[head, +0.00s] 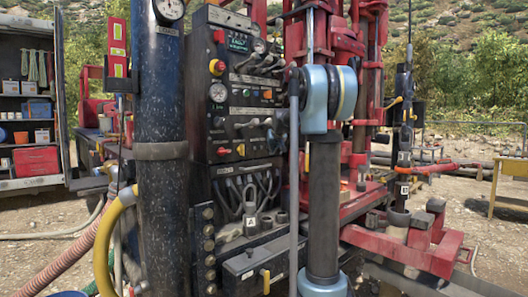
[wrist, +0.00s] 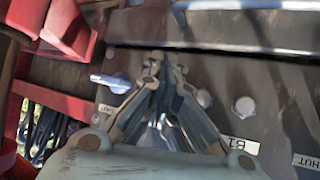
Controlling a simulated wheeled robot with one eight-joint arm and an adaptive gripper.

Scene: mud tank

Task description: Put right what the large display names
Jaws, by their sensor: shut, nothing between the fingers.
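The display (head: 238,43) is a small dark screen with green writing high on the black control panel (head: 238,100) in the head view; its words are too small to read surely. My gripper (wrist: 152,66) is shut and empty in the wrist view, over a dark metal panel (wrist: 265,75). A pale lever handle (wrist: 110,83) lies just left of its fingers. A white tag reading B1 (wrist: 245,139) is to the right, and another tag (wrist: 307,162) at the right edge reads "HUT", cut off.
The panel carries a red stop knob (head: 217,67), gauges and several levers. A dark upright cylinder (head: 160,110) stands left of it, with red machine framework (head: 410,245) at right.

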